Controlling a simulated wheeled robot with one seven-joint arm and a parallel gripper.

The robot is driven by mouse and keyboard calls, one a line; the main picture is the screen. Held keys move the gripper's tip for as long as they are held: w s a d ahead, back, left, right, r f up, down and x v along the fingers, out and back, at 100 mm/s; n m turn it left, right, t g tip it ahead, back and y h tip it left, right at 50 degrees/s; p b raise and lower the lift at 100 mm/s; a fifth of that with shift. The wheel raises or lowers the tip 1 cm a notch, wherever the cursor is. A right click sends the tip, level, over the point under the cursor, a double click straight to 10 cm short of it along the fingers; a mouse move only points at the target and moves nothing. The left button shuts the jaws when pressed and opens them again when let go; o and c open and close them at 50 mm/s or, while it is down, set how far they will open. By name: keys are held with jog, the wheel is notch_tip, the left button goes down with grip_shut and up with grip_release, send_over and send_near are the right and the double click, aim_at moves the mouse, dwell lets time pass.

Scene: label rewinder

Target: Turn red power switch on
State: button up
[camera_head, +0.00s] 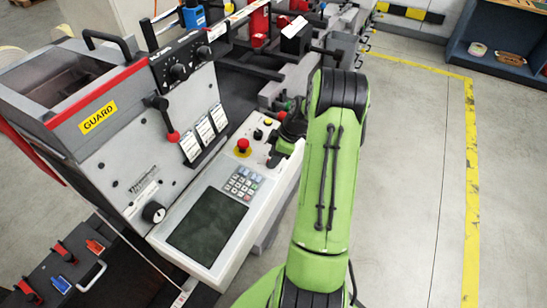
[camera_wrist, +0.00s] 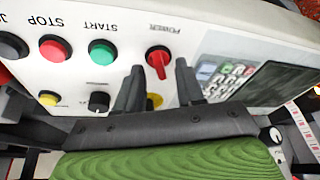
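The red power switch (camera_wrist: 158,60) is a rotary knob on the light control panel, beside an upside-down POWER label in the wrist view. Its handle points roughly up and down in that picture, slightly tilted. My gripper (camera_wrist: 160,76) is open, with one dark finger on each side of the switch's lower part. A gap shows between each finger and the knob; I cannot tell how deep the fingertips reach. In the head view my gripper (camera_head: 282,143) is at the panel's right edge, and the power switch is hidden there.
The wrist view shows a green START button (camera_wrist: 102,52), a red STOP button (camera_wrist: 55,48) and a black knob (camera_wrist: 98,101) close by. The head view shows a red emergency stop (camera_head: 243,146), a keypad (camera_head: 242,184) and a dark screen (camera_head: 208,224). Open floor lies right.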

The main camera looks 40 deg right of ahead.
jog(key=shift+w+f, duration=0.1)
jog(key=shift+f, duration=0.15)
grip_shut()
jog(key=shift+m, duration=0.3)
jog(key=m+b, duration=0.2)
jog(key=m, duration=0.1)
jog(key=shift+a+f+m+t+h+b, duration=0.1)
jog(key=shift+m+t+h+b, duration=0.2)
jog(key=shift+t+h+b, duration=0.1)
jog(key=m+h+b, duration=0.1)
jog(key=m+b, duration=0.1)
jog(key=m, duration=0.3)
jog(key=shift+a+m+t, duration=0.1)
jog(key=shift+m+t, duration=0.2)
jog(key=shift+m, duration=0.1)
grip_release()
